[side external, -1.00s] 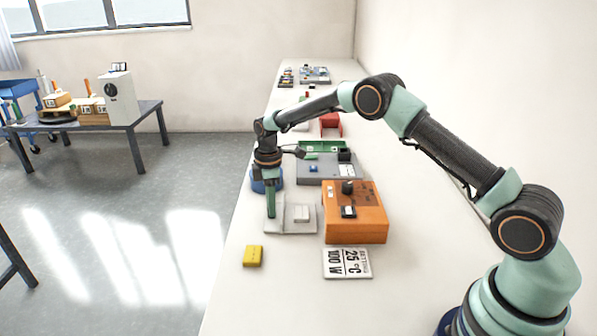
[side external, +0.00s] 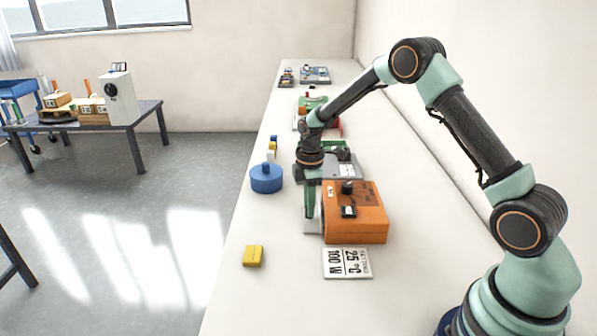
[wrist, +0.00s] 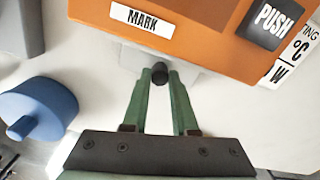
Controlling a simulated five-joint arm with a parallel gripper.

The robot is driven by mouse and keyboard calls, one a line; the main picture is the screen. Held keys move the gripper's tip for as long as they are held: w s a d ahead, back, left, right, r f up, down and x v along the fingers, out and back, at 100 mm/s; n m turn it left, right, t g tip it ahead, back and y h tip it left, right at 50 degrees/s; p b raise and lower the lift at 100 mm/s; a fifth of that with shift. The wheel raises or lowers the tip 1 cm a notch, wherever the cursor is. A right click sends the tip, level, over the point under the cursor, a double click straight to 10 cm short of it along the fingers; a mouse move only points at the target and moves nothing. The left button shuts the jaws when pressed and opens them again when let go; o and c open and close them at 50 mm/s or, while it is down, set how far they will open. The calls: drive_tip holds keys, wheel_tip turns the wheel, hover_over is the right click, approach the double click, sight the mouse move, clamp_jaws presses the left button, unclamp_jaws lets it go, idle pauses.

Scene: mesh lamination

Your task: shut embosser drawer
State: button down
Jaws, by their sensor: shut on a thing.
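The embosser is an orange box (side external: 358,222) on the long white bench. It also fills the top of the wrist view (wrist: 215,35), with a MARK label and a PUSH button. Its pale grey drawer (side external: 312,228) shows as a short strip at the box's left side, mostly inside. In the wrist view the drawer (wrist: 130,58) lies partly under the box edge. My gripper (side external: 309,214) points down at the drawer's outer end. In the wrist view my gripper's green fingers (wrist: 160,78) are shut on a small black knob (wrist: 160,70). The drawer's inside is hidden.
A blue round object (side external: 266,179) stands left of my gripper. A yellow block (side external: 253,255) and a settings card (side external: 347,263) lie in front. A grey device (side external: 340,172) stands behind the embosser. The bench's left front is clear.

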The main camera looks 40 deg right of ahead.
drive_tip(key=shift+s+d, duration=0.3)
drive_tip(key=shift+s, duration=0.05)
drive_tip(key=c, duration=0.7)
unclamp_jaws()
drive_tip(key=shift+d, duration=0.1)
drive_tip(key=shift+r, duration=0.1)
drive_tip(key=shift+w+r, duration=0.1)
drive_tip(key=shift+r, duration=0.15)
wheel_tip(320, 180, up, 12)
drive_tip(key=shift+f, duration=0.25)
